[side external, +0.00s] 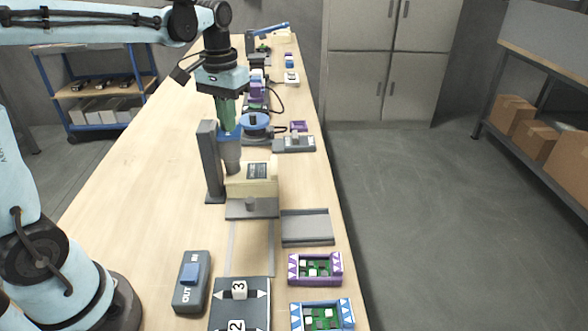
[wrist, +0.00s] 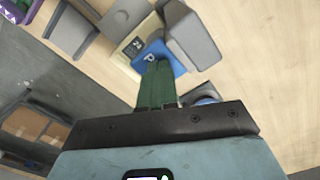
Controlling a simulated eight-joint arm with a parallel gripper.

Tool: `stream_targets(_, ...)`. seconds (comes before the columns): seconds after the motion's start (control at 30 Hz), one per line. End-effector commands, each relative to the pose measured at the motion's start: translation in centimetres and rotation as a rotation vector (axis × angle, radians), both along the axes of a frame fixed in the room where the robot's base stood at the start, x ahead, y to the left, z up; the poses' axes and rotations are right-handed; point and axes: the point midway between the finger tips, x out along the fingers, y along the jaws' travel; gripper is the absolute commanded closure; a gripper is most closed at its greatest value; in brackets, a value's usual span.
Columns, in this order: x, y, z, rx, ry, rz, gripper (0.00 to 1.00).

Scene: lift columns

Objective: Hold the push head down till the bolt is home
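The press has a dark grey upright post (side external: 210,165) and a blue push head (side external: 231,138) above a grey cylinder (side external: 232,158). In the wrist view the blue push head (wrist: 158,57) carries a white letter. My gripper (side external: 228,122) points down with its green fingers together, and the tips meet the top of the push head; I cannot tell how hard they press. The fingers (wrist: 157,80) also look closed in the wrist view, with nothing between them. A cream block (side external: 255,180) with a dark label stands beside the cylinder. The bolt cannot be made out.
A grey plate with a knob (side external: 252,208) lies in front of the cream block, and an empty grey tray (side external: 307,228) to its right. An IN/OUT switch box (side external: 191,282) and a numbered board (side external: 240,305) are nearer. The table's left part is clear.

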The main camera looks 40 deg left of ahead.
Motion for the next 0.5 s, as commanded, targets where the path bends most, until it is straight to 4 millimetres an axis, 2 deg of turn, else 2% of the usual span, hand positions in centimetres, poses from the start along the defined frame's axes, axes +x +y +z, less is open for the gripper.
stream_targets(0.2, 0.0, 0.0, -0.1, 0.000, -0.001, 0.000, 1.00)
stream_targets(0.5, 0.0, 0.0, 1.8, 0.000, -0.001, 0.000, 1.00)
